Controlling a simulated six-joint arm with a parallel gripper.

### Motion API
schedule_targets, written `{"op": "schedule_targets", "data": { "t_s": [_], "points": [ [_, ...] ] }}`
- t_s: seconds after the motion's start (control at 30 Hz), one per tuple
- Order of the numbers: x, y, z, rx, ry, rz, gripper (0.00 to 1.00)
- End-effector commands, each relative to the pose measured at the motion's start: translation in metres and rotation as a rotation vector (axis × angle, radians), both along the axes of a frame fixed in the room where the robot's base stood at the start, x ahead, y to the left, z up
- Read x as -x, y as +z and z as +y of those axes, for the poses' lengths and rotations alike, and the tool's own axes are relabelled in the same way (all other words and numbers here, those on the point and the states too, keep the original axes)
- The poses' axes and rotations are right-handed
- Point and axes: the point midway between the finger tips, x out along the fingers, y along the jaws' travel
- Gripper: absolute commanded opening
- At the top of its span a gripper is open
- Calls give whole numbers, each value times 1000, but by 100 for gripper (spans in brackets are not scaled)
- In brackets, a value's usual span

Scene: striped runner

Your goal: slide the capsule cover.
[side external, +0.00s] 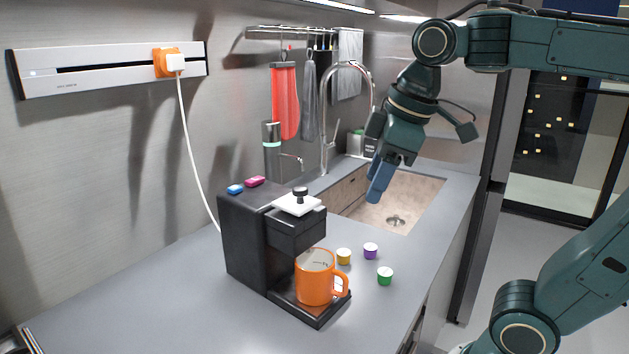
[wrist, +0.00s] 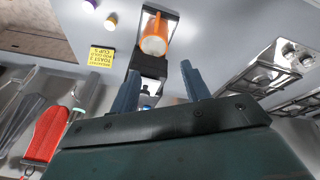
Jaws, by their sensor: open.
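The coffee machine (side external: 245,240) is black and stands on the grey counter. Its capsule cover (side external: 298,204) is a white plate with a black knob (side external: 300,192) on top of the machine's head. An orange mug (side external: 314,278) stands on the drip tray under the head. My gripper (side external: 380,182) is open and empty, in the air over the sink side, up and to the right of the cover and clear of it. In the wrist view the machine shows beyond and between my two fingers (wrist: 158,82), with the orange mug (wrist: 155,38) above; the cover is small there.
Yellow (side external: 343,257), purple (side external: 370,250) and green (side external: 385,276) capsules lie right of the machine. Blue (side external: 235,189) and pink (side external: 255,181) pieces sit on its top. A tall faucet (side external: 323,115) and sink (side external: 395,200) are behind. A white cable (side external: 190,150) hangs at left.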

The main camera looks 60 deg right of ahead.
Motion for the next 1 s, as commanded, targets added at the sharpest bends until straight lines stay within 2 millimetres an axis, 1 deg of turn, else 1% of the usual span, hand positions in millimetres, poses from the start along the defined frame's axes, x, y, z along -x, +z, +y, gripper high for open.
{"op": "schedule_targets", "data": {
  "t_s": [0.03, 0.2, 0.5, 0.8, 1.0],
  "points": [
    [-11, 8, -1, 17, 47, 19, 47],
    [-39, 32, -2, 71, 222, 80, 47],
    [-89, 62, -6, 137, 539, 183, 47],
    [-135, 80, -10, 169, 854, 272, 47],
    [-152, 84, -12, 174, 990, 304, 47]
  ]
}}
